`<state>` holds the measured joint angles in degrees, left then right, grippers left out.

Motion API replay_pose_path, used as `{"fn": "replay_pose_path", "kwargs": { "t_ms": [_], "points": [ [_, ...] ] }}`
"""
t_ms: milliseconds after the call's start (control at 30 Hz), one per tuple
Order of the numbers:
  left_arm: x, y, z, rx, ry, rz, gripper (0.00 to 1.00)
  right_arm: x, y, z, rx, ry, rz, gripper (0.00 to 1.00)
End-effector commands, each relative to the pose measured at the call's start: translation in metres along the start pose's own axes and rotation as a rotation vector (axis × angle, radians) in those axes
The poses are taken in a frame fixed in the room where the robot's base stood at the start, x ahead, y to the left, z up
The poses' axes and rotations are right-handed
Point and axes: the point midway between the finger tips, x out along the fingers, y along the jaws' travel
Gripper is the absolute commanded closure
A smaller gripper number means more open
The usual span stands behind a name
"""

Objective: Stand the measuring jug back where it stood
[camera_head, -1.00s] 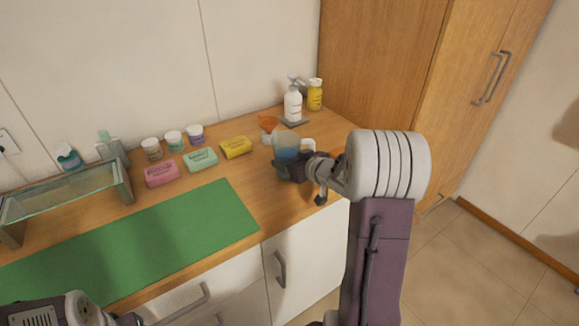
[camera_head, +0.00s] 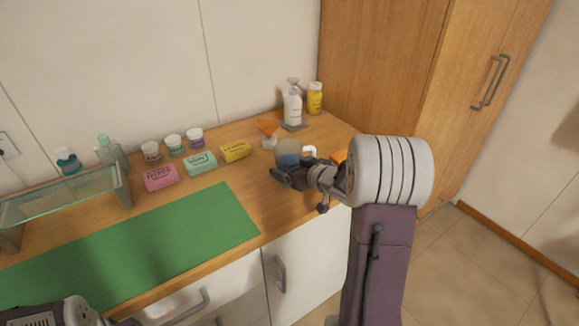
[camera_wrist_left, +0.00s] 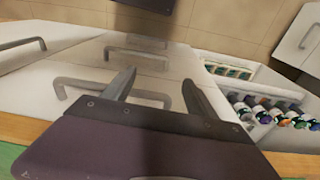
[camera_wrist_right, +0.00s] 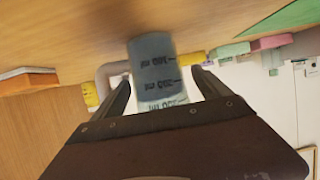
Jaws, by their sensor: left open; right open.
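The measuring jug (camera_head: 288,150) is a bluish cup with a pale handle (camera_head: 309,150), on the right part of the wooden counter. My right gripper (camera_head: 286,177) is in front of it and hides its lower part. In the right wrist view the jug (camera_wrist_right: 152,62), with dark volume marks, stands between the open fingers of the right gripper (camera_wrist_right: 160,77). Whether a finger touches it I cannot tell. My left gripper (camera_wrist_left: 158,80) is open and empty in the left wrist view, in front of white drawer fronts.
An orange funnel (camera_head: 267,128), a white pump bottle (camera_head: 292,106) and a yellow bottle (camera_head: 314,98) stand behind the jug. A yellow soap box (camera_head: 235,151) lies to its left. An orange item (camera_head: 340,156) is partly hidden behind my right arm. The green mat (camera_head: 140,240) is bare.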

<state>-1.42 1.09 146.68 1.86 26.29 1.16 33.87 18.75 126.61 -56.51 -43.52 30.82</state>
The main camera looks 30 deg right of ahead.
Motion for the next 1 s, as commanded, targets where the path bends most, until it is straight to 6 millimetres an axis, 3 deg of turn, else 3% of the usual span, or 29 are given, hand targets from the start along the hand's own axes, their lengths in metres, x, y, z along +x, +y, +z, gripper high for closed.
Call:
{"fn": "replay_pose_path", "kwargs": {
  "t_ms": [300,500,667,1000],
  "points": [
    [-0.018,0.000,-0.002,0.000,0.000,0.000,0.33,-0.065,0.001,-0.003,0.001,0.000,0.006,0.13],
    [-0.027,0.001,-0.003,0.000,0.000,0.000,0.33,-0.099,0.001,-0.002,0.002,0.000,0.005,0.13],
    [-0.029,0.001,-0.003,0.000,0.000,0.000,0.33,-0.110,0.000,-0.001,0.001,0.000,0.002,0.13],
    [-0.028,0.001,-0.003,0.000,0.000,0.000,0.33,-0.111,0.000,0.000,0.000,0.000,0.000,0.13]
  ]
}}
